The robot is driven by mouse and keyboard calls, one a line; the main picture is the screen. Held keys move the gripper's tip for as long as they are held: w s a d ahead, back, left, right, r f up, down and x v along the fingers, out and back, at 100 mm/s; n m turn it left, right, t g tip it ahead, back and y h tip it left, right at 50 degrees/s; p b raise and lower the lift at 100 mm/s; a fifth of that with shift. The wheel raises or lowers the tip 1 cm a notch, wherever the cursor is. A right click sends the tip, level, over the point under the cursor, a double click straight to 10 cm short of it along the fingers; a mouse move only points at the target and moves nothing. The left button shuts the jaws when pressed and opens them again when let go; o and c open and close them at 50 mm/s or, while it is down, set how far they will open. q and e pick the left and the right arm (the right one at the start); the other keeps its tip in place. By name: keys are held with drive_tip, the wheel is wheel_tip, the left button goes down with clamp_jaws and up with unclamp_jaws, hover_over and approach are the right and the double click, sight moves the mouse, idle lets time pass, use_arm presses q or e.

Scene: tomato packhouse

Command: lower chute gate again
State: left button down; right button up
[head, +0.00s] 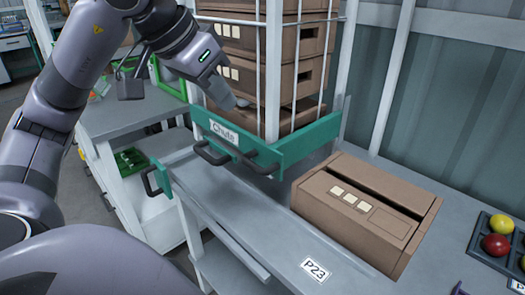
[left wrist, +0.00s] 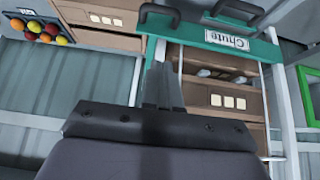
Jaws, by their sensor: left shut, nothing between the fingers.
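The green chute gate (head: 282,152) stands across the front of the chute, low at the foot of a stack of brown crates (head: 237,82). It bears a white "Chute" label (head: 223,132) and black handles (head: 212,154). My left gripper (head: 240,103) is shut and empty, just above the gate's top edge, near the label and the stack. In the left wrist view the gate (left wrist: 262,49) shows upside down, beyond the shut fingers (left wrist: 162,80), which look clear of the handles. My right gripper is not in view.
A brown box (head: 318,205) lies on the grey bench in front of the chute, near a "P23" label (head: 316,270). A dark tray (head: 481,237) of tomatoes is at the right. White posts (head: 273,70) flank the stack.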

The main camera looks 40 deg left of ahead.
use_arm(q)
drive_tip(key=b, duration=0.2)
hover_over(247, 164)
drive_tip(key=f, duration=0.9)
drive_tip(key=shift+w+d, duration=0.1)
drive_tip(key=shift+w, duration=0.15)
drive_tip(key=shift+s+f+b, duration=0.25)
drive_tip(key=shift+f+b, duration=0.1)
drive_tip(key=shift+f, duration=0.65)
drive_tip(key=shift+s+f, duration=0.15)
drive_tip(key=shift+f, duration=0.45)
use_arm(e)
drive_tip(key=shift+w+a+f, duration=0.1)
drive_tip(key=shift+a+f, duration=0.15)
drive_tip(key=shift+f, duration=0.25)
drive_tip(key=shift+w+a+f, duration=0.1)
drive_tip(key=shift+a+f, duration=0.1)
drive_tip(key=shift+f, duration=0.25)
